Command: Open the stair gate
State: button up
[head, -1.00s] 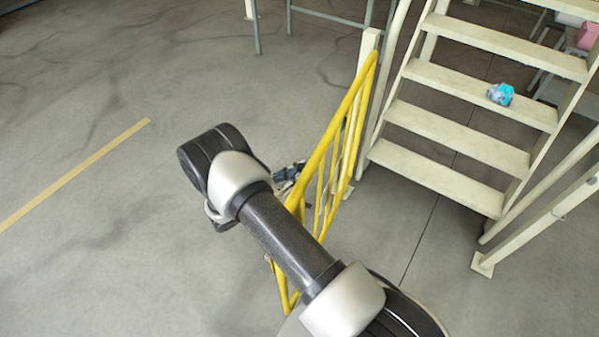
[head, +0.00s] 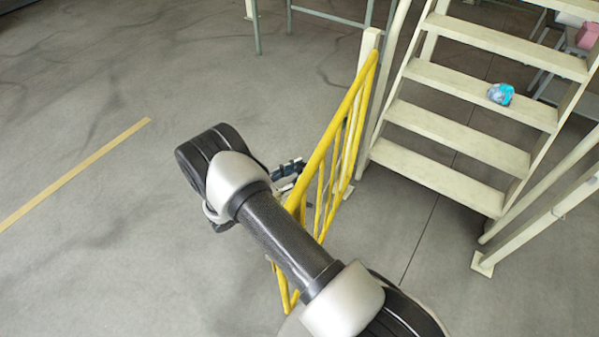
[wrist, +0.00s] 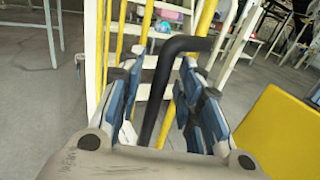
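The yellow stair gate (head: 325,158) hangs from a cream post beside the stairs and stands swung out from them, towards the lower left. My gripper (head: 289,178) is at the gate's left side, partly hidden behind my arm and the gate's rails. In the wrist view, my gripper (wrist: 157,88) has its two blue-grey fingers wide apart. A black bent handle (wrist: 163,85) runs between them, with space visible on both sides. A yellow panel (wrist: 285,130) is close at the right.
The cream stairs (head: 450,130) rise behind the gate, with a blue-and-grey item (head: 501,94) on one tread. A cream handrail post (head: 482,264) stands at their right foot. The grey floor left of the gate is clear, apart from a yellow floor line (head: 75,172).

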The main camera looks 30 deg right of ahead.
jog(key=s+a, duration=0.1)
jog(key=a, duration=1)
jog(key=shift+s+a, duration=0.25)
jog(key=shift+a, duration=0.05)
